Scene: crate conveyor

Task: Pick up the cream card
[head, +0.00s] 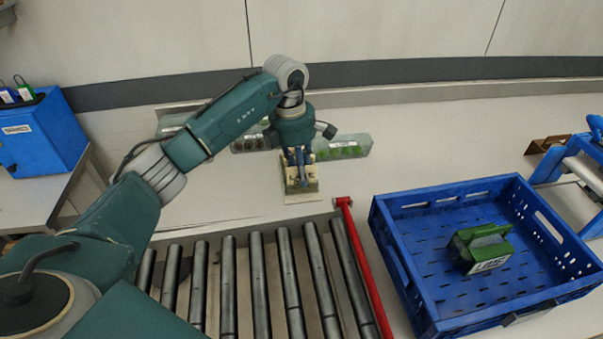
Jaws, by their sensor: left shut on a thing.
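The cream card (291,187) is at the left gripper, just behind the far end of the roller conveyor. My left gripper (301,178) reaches down over it and is shut on it. The fingers and the wrist hide part of the card, and I cannot tell whether it touches the surface below. My right gripper is not in view.
The black rollers (258,285) lie in front, with a red rail (362,265) along their right side. A blue crate (391,243) holding a green item (480,247) stands at the right. Clear trays with small items (344,147) lie behind the gripper. A blue box (42,135) is at left.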

